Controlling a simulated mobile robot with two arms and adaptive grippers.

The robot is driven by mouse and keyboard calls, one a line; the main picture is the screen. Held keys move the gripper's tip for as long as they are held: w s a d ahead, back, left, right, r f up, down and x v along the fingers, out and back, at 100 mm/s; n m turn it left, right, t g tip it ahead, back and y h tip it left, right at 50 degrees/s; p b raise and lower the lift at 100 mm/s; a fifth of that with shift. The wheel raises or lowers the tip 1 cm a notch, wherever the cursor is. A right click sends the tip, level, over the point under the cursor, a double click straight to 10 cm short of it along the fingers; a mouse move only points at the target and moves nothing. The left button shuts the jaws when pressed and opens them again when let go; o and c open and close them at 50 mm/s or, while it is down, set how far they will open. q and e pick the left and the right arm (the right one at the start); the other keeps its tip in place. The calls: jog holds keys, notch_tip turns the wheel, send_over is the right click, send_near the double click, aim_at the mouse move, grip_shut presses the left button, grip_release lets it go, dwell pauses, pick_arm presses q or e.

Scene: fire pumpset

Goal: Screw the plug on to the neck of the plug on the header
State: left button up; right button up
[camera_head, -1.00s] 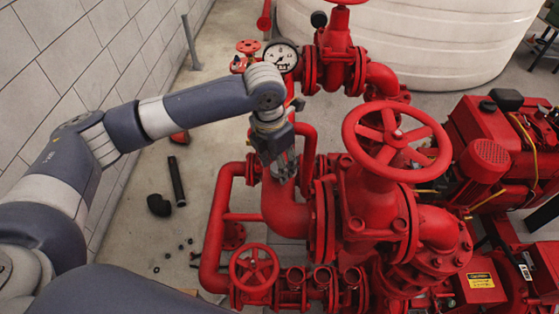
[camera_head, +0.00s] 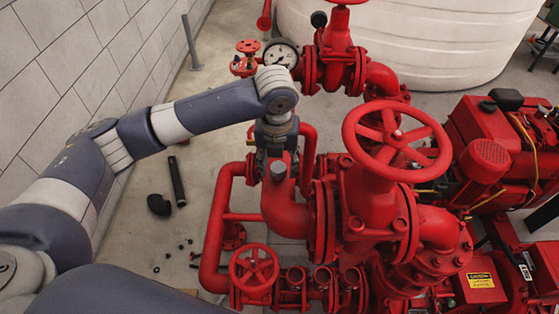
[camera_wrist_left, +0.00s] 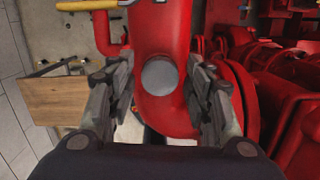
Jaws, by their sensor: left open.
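The grey round plug (camera_head: 278,171) stands on the red header pipe (camera_head: 284,210), at its bend, in the head view. In the left wrist view the plug (camera_wrist_left: 160,75) shows as a grey disc against the red pipe (camera_wrist_left: 165,115). The neck below it is hidden, so I cannot tell how far on the plug sits. My left gripper (camera_head: 272,148) is just behind the plug in the head view. In the wrist view its fingers (camera_wrist_left: 160,82) are open, one on each side of the disc, with gaps between. My right gripper is not in view.
A large red valve wheel (camera_head: 397,141) rises to the right of the header, and a small wheel (camera_head: 254,267) is in front. A gauge (camera_head: 280,55) is behind. Black pipe pieces (camera_head: 177,181) and small parts lie on the floor at left. A wooden board (camera_wrist_left: 55,98) shows in the wrist view.

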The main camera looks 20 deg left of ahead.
pick_arm(q)
jog(key=n, duration=0.3)
jog(key=shift+n, duration=0.4)
jog(key=n, duration=0.3)
jog(key=shift+n+y, duration=0.4)
jog(key=n+g, duration=0.1)
jog(key=n, duration=0.5)
jog(key=shift+n, duration=0.3)
jog(key=shift+c, duration=0.3)
grip_shut()
jog(key=m, duration=0.4)
jog(key=shift+m, duration=0.3)
jog(key=shift+m, duration=0.5)
jog(key=m, duration=0.3)
jog(key=shift+f+m+t, duration=0.1)
jog(key=shift+m+t, duration=0.2)
jog(key=shift+t, duration=0.1)
